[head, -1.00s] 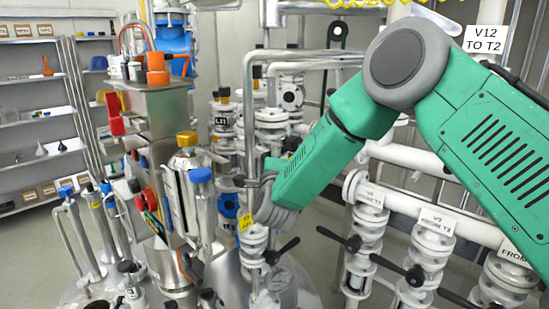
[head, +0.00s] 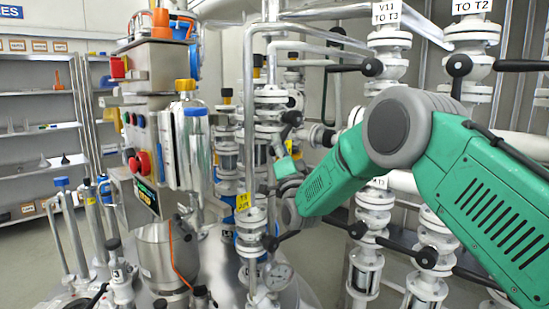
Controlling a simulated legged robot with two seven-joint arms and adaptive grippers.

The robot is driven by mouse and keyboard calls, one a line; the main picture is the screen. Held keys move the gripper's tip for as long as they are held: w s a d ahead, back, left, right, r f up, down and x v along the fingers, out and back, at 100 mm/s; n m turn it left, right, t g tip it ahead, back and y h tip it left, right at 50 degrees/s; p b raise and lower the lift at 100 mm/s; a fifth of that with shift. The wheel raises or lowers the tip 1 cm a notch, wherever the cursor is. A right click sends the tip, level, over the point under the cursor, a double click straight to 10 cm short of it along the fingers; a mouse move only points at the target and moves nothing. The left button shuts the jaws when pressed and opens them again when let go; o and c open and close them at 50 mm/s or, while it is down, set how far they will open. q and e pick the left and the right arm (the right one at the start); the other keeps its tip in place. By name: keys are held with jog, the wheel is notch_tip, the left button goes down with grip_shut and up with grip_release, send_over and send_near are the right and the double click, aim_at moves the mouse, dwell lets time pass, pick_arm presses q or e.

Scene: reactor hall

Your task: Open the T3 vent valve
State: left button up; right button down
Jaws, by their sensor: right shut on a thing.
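My right arm comes in from the right, and its small green wrist part and dark right gripper (head: 283,143) point up among the white pipes and valves. The gripper is shut on what looks like a black valve handle (head: 292,118). The fingertips are small and partly blurred into the valves behind. A yellow tag (head: 243,202), too small to read surely, hangs on the pipe left of my wrist. Below it is a white valve (head: 251,221) with a black handle (head: 271,242). I cannot tell for certain which valve is the T3 vent. My left gripper is not in view.
A pressure gauge (head: 279,277) sits low on the vessel. A steel control box (head: 143,150) with a red button and a blue-capped cylinder (head: 195,150) stand left. Labelled valves (head: 386,50) and pipes crowd the right. Shelves (head: 40,125) stand at far left.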

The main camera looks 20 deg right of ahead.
pick_arm(q)
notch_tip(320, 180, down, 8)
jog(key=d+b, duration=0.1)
jog(key=b, duration=0.6)
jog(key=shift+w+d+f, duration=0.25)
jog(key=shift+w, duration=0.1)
pick_arm(e)
jog(key=w+d+f+n+g+y, duration=0.1)
jog(key=d+n+y, duration=0.2)
jog(key=n+y, duration=0.5)
jog(key=w+d+f+n+g+y, duration=0.1)
jog(key=d+f+n+y, duration=0.1)
jog(key=n+y, duration=0.6)
jog(key=shift+d+f+n+g, duration=0.15)
jog(key=shift+d+n+g, duration=0.2)
jog(key=shift+n, duration=0.55)
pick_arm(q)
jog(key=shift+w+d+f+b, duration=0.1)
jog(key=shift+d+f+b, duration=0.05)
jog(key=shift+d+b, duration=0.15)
pick_arm(e)
jog(key=shift+w+d+n+g+y, duration=0.25)
jog(key=shift+n+g+y, duration=0.2)
jog(key=shift+n+y, duration=0.15)
